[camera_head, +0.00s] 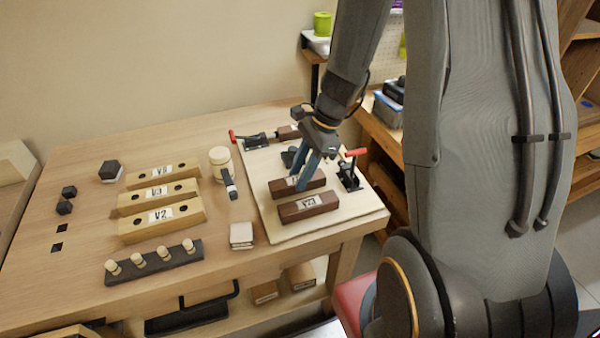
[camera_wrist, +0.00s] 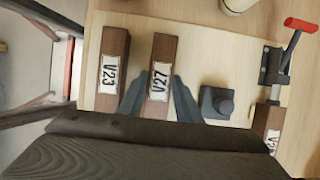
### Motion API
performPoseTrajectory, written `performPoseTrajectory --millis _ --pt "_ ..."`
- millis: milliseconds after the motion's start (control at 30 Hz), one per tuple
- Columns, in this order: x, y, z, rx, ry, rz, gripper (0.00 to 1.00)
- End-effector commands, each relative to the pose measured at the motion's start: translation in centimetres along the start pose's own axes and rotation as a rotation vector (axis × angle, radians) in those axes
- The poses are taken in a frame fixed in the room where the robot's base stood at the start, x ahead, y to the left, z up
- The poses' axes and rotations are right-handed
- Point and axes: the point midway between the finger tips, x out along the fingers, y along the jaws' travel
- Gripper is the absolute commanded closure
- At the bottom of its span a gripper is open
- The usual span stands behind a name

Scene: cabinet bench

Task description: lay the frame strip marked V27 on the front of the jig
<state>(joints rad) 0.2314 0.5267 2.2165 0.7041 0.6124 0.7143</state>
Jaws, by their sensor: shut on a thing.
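The dark brown frame strip marked V27 (camera_wrist: 162,52) is between the two blue-grey fingers of my gripper (camera_wrist: 158,98) in the wrist view. My gripper (camera_head: 304,178) is shut on this strip (camera_head: 282,188), which in the head view is over the jig board (camera_head: 270,222). I cannot tell whether the strip touches the board. Another dark strip, marked V23 (camera_head: 309,206), lies parallel to it at the board's front. V23 (camera_wrist: 113,52) is just left of V27 in the wrist view, with a narrow gap between them.
Red-handled toggle clamps stand at the jig's right (camera_head: 349,172) and back (camera_head: 256,140). A dark block (camera_wrist: 216,102) sits right of V27.

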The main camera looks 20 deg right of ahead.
Motion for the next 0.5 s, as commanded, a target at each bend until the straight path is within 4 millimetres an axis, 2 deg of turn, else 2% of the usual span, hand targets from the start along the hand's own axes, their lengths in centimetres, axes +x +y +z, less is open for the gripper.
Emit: performPoseTrajectory --millis 200,233,300,333,500 --pt "0.30 -0.01 -0.13 0.000 0.000 0.000 0.94" --pt "0.29 0.00 -0.13 0.000 0.000 0.000 0.64" --pt "0.29 -0.01 -0.13 0.000 0.000 0.000 0.52" --pt "0.29 0.00 -0.13 0.000 0.000 0.000 0.47" --pt "0.28 -0.01 -0.13 0.000 0.000 0.000 0.47"
